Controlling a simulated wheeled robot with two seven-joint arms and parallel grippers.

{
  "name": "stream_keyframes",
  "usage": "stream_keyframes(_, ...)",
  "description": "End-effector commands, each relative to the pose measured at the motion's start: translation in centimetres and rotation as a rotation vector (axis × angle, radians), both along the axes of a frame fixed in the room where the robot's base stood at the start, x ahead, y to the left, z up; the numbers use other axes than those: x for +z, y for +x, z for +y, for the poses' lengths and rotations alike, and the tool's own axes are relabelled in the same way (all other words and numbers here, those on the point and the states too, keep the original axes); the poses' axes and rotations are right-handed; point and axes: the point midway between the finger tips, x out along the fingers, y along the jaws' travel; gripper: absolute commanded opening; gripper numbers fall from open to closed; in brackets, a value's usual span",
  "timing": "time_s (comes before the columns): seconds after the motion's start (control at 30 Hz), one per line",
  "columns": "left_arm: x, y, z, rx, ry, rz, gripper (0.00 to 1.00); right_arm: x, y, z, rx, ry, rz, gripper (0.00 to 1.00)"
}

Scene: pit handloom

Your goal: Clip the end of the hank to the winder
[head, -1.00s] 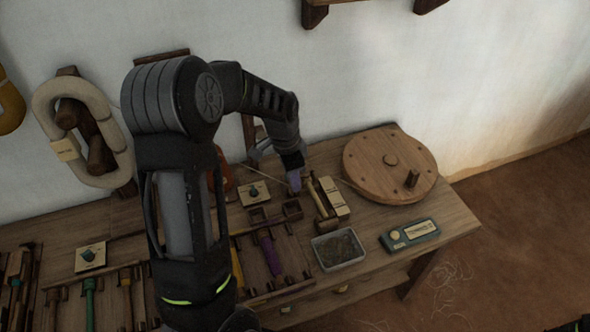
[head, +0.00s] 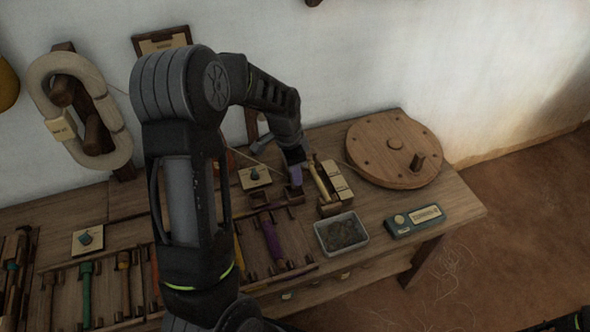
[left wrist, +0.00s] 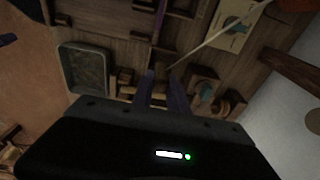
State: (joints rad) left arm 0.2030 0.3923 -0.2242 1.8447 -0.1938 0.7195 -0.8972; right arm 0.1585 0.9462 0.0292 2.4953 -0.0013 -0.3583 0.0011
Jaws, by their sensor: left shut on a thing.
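The pale hank (head: 112,122) hangs on a dark wooden peg on the wall at the left. The winder is a round wooden wheel (head: 372,150) with a crank knob, beside a small wooden spindle block (head: 329,207) on the bench. My left gripper (head: 295,178) points down just left of the spindle, its purple fingers shut. In the left wrist view, a pale strand (left wrist: 222,36) runs from the top right to the fingertips (left wrist: 161,76); it looks like the hank's end. Whether the strand touches the winder cannot be told.
A grey tray (head: 340,232) of tangled scraps and a teal device (head: 414,221) lie in front of the winder. A purple bobbin (head: 271,240) and other bobbins lie in racks to the left. A card (head: 255,177) lies behind them.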

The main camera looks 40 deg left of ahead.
Motion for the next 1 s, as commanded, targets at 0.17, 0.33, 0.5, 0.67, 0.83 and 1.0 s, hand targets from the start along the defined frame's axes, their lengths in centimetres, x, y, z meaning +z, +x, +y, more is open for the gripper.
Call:
stream_keyframes(0.17, -2.3, 0.0, 0.0, 0.000, 0.000, 0.001, 0.00, -1.9, 0.0, 0.0, 0.001, 0.000, 0.000, 0.55)
stream_keyframes(0.33, -3.4, 0.0, 0.0, 0.000, 0.000, 0.001, 0.00, -2.7, 0.0, 0.0, 0.001, 0.000, 0.000, 0.55)
stream_keyframes(0.5, -3.7, 0.0, 0.0, 0.000, 0.000, 0.001, 0.00, -3.0, 0.0, 0.0, 0.002, -0.001, -0.001, 0.55)
stream_keyframes(0.67, -3.7, 0.0, 0.0, 0.000, 0.001, 0.001, 0.00, -2.9, 0.0, 0.0, 0.002, -0.001, -0.001, 0.55)
stream_keyframes(0.83, -3.7, 0.0, 0.0, 0.000, 0.001, 0.001, 0.00, -2.9, 0.0, 0.0, 0.002, -0.001, -0.001, 0.55)
stream_keyframes(1.0, -3.7, 0.0, 0.0, 0.000, 0.001, 0.001, 0.23, -2.9, 0.0, 0.0, 0.002, -0.001, -0.001, 0.55)
